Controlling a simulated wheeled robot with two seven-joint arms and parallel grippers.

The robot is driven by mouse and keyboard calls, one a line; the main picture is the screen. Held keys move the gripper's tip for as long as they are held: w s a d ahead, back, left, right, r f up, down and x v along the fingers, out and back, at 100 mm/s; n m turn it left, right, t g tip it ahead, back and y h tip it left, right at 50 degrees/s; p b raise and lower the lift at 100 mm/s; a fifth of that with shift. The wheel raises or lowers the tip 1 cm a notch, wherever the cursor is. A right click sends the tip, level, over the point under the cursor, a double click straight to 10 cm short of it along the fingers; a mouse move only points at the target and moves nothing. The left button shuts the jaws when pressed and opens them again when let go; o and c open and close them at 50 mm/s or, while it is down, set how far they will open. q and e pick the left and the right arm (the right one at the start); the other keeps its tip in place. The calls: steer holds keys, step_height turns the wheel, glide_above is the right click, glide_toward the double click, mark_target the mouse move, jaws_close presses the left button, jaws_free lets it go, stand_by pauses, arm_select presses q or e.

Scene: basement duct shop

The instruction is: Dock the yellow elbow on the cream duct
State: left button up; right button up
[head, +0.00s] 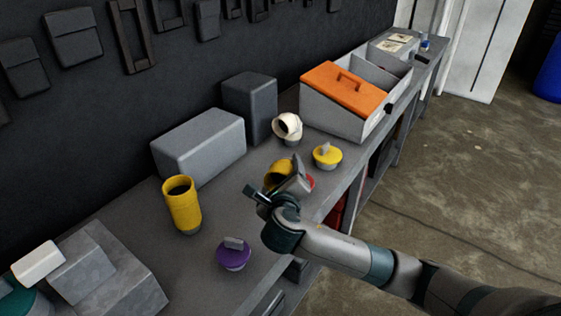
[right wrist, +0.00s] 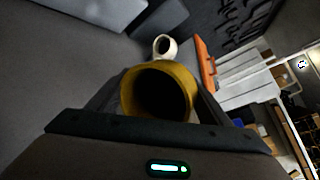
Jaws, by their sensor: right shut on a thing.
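The yellow elbow (head: 274,171) is held by my right gripper (head: 279,186) above the bench, its dark round opening showing. In the right wrist view the yellow elbow (right wrist: 126,95) sits between the fingers, its round mouth facing the camera; the rest of it is hidden. The cream duct (head: 293,121) stands on the bench beyond the gripper, its dark opening turned to the left. It also shows in the right wrist view (right wrist: 159,41), just past the elbow and apart from it. My left gripper is not in view.
A yellow cylinder (head: 183,212) stands left of my gripper. A purple cap (head: 233,259), a yellow cap (head: 327,160) and a partly hidden red cap (head: 310,182) lie nearby. Grey boxes (head: 199,145) and an orange-lidded bin (head: 344,88) stand behind. Grey blocks (head: 115,277) fill the lower left.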

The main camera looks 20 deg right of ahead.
steer(key=s+a+f+n+y+b, duration=0.1)
steer(key=s+a+n+y, duration=0.1)
steer(key=s, duration=0.4)
steer(key=s+a+f+n+t+y+b, duration=0.1)
steer(key=s+f+n+y, duration=0.1)
steer(key=s, duration=0.4)
steer(key=shift+a+y, duration=0.4)
steer(key=shift+y, duration=0.3)
